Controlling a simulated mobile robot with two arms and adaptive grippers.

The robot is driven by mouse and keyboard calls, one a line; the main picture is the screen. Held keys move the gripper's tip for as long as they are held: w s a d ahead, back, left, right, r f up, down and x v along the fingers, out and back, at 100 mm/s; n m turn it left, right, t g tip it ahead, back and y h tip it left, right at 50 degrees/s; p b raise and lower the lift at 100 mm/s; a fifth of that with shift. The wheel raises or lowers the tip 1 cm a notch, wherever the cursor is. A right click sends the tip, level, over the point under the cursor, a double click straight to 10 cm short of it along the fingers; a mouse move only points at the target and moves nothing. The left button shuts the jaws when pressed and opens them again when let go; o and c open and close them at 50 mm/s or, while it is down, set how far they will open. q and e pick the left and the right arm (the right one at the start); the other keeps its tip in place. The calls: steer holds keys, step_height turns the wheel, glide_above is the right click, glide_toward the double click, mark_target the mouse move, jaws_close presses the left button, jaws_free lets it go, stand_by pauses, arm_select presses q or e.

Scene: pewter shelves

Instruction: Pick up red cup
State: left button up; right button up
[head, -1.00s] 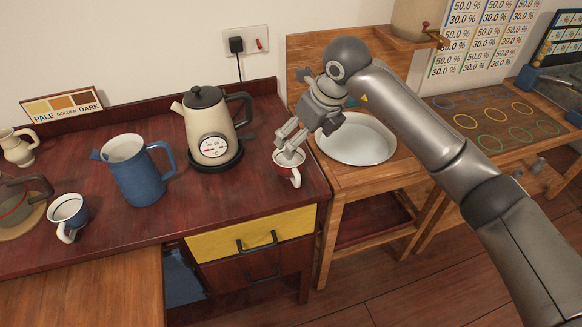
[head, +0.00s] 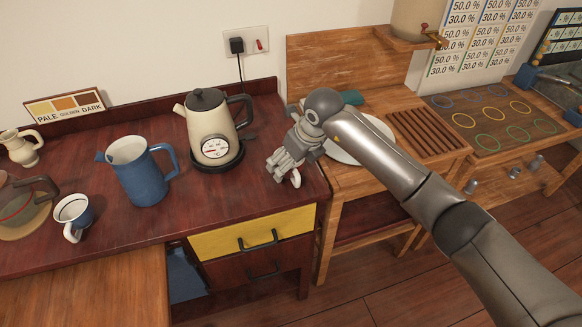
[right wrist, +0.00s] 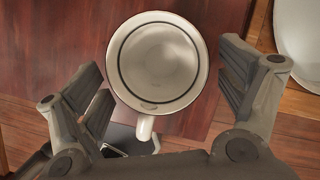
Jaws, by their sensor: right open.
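The red cup stands upright near the right end of the dark red counter (head: 130,225). In the head view my right gripper hides most of it, and only its white handle (head: 296,179) shows clearly. In the right wrist view I look down into the cup's pale, empty inside (right wrist: 158,62), with a dark ring below the rim and the handle toward the bottom. My right gripper (head: 281,170) is open over the cup. In the right wrist view its fingers stand on both sides of the cup, with a gap on each side. My left gripper is not in view.
A cream kettle (head: 208,122) on its base stands left of the gripper. Farther left are a blue jug (head: 140,175) and a white-and-blue cup (head: 73,213). A white basin (head: 345,153) sits in the wooden stand to the right, partly behind my arm. The counter's front edge is close.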

steer(key=c, duration=1.2)
steer(key=shift+r, duration=0.1)
steer(key=shift+c, duration=0.2)
